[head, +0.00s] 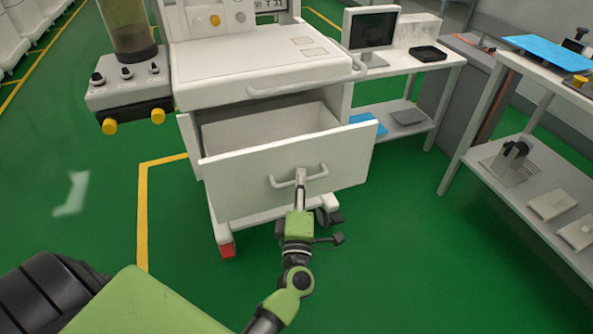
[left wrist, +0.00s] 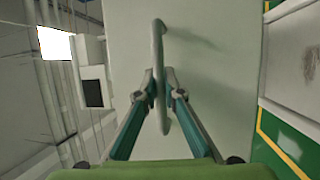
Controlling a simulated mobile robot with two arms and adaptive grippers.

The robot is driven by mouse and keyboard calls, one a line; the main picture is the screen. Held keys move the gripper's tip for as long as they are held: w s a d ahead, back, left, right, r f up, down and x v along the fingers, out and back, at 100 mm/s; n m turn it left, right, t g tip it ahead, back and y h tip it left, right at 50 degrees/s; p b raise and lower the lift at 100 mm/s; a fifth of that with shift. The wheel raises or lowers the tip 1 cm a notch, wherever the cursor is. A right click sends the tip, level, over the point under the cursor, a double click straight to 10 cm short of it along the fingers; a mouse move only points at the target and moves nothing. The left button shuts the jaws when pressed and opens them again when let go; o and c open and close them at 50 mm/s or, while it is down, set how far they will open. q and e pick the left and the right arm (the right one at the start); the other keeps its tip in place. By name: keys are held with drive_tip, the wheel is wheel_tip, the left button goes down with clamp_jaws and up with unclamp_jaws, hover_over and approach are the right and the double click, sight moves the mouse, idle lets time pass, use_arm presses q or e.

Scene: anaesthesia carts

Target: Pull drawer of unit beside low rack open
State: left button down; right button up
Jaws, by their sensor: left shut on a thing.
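The white anaesthesia unit (head: 265,65) stands upper centre in the head view. Its drawer (head: 235,187) is pulled out, and the bare inside shows behind the front panel. A grey bar handle (head: 283,182) is on the drawer front; it also shows in the left wrist view (left wrist: 158,40). My left gripper (head: 300,178) is shut on the handle, its two fingers (left wrist: 160,82) on either side of the bar in the left wrist view. The low rack (head: 428,85), a white table with a lower shelf, stands right beside the unit. My right gripper does not show.
A monitor (head: 371,28) and a black tray (head: 428,54) are on the low rack. Another shelved table (head: 530,75) stands at the right. The unit's caster (head: 227,250) is below the drawer. Green floor (head: 400,260) is clear in front.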

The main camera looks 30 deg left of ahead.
use_arm(q)
drive_tip(key=shift+s+d, duration=0.1)
drive_tip(key=shift+d, duration=0.05)
drive_tip(key=c, duration=2.1)
unclamp_jaws()
drive_tip(key=shift+c, duration=0.2)
drive_tip(key=v, duration=1.2)
